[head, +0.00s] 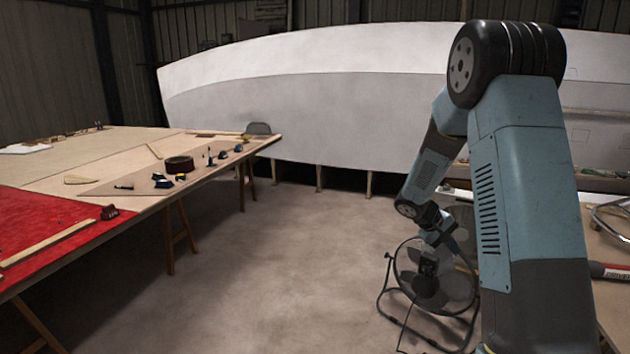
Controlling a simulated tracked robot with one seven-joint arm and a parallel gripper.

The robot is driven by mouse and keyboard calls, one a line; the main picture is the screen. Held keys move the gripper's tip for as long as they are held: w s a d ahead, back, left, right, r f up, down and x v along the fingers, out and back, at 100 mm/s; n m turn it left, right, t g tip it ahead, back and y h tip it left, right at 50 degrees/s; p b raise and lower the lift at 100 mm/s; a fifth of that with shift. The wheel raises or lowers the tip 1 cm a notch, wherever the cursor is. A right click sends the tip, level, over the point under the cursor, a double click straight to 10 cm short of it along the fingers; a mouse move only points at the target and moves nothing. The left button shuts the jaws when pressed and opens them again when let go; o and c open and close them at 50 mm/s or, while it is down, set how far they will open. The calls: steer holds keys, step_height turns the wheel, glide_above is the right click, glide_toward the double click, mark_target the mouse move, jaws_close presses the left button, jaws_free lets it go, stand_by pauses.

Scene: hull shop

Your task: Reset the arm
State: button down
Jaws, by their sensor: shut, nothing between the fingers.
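My arm rises at the right of the head view, bends at a high elbow, and its forearm slopes down to the left. My gripper (428,268) hangs at its end, pointing down, small and dark against a floor fan (444,290). It is shut and holds nothing that I can see. The dark fan behind makes the fingertips hard to make out.
A long workbench (130,187) with tools and a red covering (50,230) stands at the left. A white boat hull (310,95) on props spans the back. Another bench (605,270) is at the right, partly hidden by my arm. The middle floor is clear.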

steer(key=s+a+r+m+t+y, duration=0.1)
steer(key=s+a+r+m+y, duration=0.35)
steer(key=s+r, duration=1.05)
steer(key=s+a+r+t+y, duration=0.1)
steer(key=s+a+r, duration=0.1)
steer(key=s+a, duration=0.2)
steer(key=s+a+r+n+t+y, duration=0.1)
steer(key=s+a+r+t, duration=0.1)
steer(key=s, duration=0.6)
steer(key=s+a+r+t+y, duration=0.1)
steer(key=s+a+r+y, duration=0.1)
steer(key=s+a+r, duration=0.2)
steer(key=shift+s+a+n, duration=0.35)
steer(key=shift+s+a, duration=0.45)
steer(key=shift+s, duration=0.5)
